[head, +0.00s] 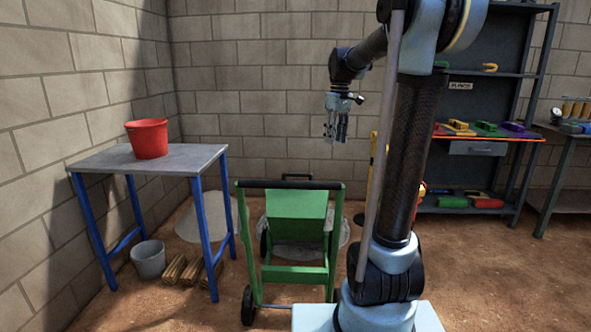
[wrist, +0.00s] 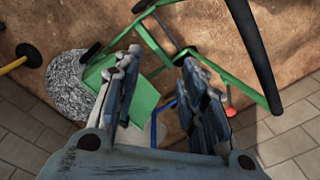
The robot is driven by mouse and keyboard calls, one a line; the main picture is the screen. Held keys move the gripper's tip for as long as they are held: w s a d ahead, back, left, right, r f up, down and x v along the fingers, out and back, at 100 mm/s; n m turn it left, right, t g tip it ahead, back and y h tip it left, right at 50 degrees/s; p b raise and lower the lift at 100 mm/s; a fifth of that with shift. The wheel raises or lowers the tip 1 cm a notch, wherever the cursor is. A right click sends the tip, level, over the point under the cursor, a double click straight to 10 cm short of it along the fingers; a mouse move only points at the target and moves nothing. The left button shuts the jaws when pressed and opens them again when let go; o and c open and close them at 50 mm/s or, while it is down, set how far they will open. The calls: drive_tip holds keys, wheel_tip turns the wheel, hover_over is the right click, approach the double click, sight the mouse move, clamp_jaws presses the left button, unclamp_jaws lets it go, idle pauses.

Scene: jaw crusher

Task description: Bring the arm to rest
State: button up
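My gripper (head: 337,128) hangs from my raised arm with its fingers pointing down, in front of the block wall and above the green cart. In the wrist view my gripper (wrist: 160,60) has its two fingers clearly apart. Nothing shows between them except the cart and the floor well below. My arm stands bent at the right of centre in the head view, and its end reaches left and away from me. The gripper touches nothing that I can see.
The green cart (head: 297,225) stands on the dirt floor ahead. A table (head: 190,158) bearing a red bucket (head: 147,138) is at left, with a grey bucket (head: 148,259) beneath. A dark shelf (head: 470,200) holding coloured items stands right. A grey gravel heap (wrist: 68,85) shows below.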

drive_tip(key=s+d+f+m+t, duration=0.1)
drive_tip(key=s+d+f+m, duration=0.1)
drive_tip(key=s+f, duration=0.9)
drive_tip(key=s+d+f+m+t, duration=0.1)
drive_tip(key=s+f+m, duration=0.4)
drive_tip(key=s+f, duration=0.7)
drive_tip(key=s+d, duration=0.1)
drive_tip(key=s, duration=0.7)
drive_tip(key=shift+s+d, duration=0.15)
drive_tip(key=shift+d, duration=0.1)
drive_tip(key=shift+f, duration=0.1)
drive_tip(key=shift+w+f, duration=0.15)
drive_tip(key=shift+w, duration=0.25)
